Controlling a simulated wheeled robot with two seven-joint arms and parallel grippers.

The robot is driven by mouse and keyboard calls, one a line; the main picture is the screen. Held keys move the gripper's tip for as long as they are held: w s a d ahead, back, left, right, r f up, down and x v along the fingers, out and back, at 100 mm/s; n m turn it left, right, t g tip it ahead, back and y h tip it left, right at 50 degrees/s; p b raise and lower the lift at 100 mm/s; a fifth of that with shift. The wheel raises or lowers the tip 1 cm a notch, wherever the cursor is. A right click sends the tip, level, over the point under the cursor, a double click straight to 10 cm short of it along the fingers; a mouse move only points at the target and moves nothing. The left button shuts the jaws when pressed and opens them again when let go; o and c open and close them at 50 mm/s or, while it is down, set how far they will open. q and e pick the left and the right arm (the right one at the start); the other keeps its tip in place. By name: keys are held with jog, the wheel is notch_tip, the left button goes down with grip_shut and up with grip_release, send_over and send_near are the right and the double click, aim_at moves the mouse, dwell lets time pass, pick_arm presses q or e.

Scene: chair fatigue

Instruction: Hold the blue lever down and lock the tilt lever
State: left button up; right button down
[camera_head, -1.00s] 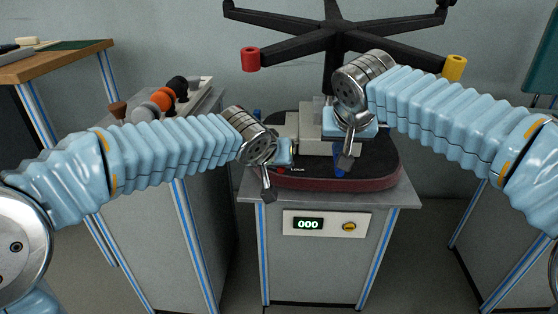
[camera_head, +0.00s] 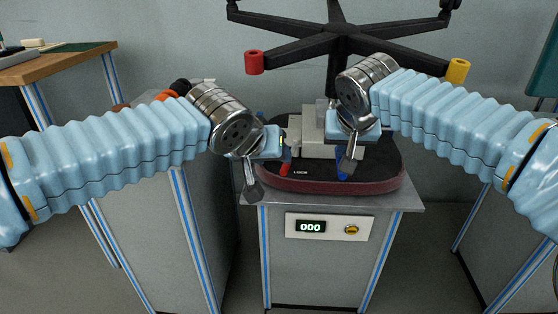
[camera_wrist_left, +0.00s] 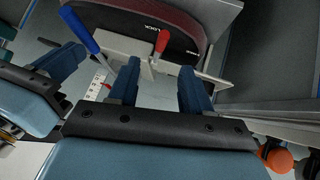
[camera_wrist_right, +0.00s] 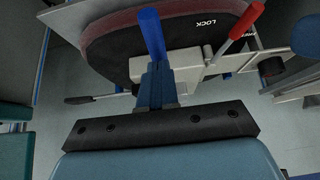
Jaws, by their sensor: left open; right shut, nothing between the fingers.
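The blue lever (camera_head: 343,172) points toward me from the grey mechanism; its shaft also shows in the right wrist view (camera_wrist_right: 152,36). My right gripper (camera_head: 352,138) is shut with nothing between its fingers; in the right wrist view its fingers (camera_wrist_right: 155,75) overlap the lever's inner end. Whether they touch or press it I cannot tell. The red lever, apparently the tilt lever (camera_head: 286,168), stands by the LOCK label. My left gripper (camera_head: 270,143) is open beside it. In the left wrist view the red lever (camera_wrist_left: 161,42) lies ahead, between the lines of the open fingers (camera_wrist_left: 160,75).
The mechanism sits on a dark rounded pad (camera_head: 330,182) on a grey cabinet with a display reading 000 (camera_head: 310,227). An upturned black chair base (camera_head: 340,40) with red and yellow caps rises behind. A side cabinet with round knobs (camera_head: 180,87) stands left, partly behind my left arm.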

pick_arm(q)
jog(key=shift+v, duration=1.6)
pick_arm(e)
jog(key=shift+f, duration=0.2)
pick_arm(q)
jog(key=shift+r, duration=0.1)
pick_arm(e)
jog(key=shift+r, duration=0.1)
jog(key=shift+w+r+p, duration=0.1)
jog(key=shift+r+p, duration=0.45)
jog(key=shift+p, duration=0.05)
pick_arm(q)
notch_tip(320, 180, up, 7)
jog(key=p, duration=0.5)
jog(key=shift+p, duration=0.4)
pick_arm(e)
notch_tip(320, 180, up, 7)
pick_arm(q)
jog(key=shift+w+f, duration=0.1)
jog(key=shift+f, duration=0.1)
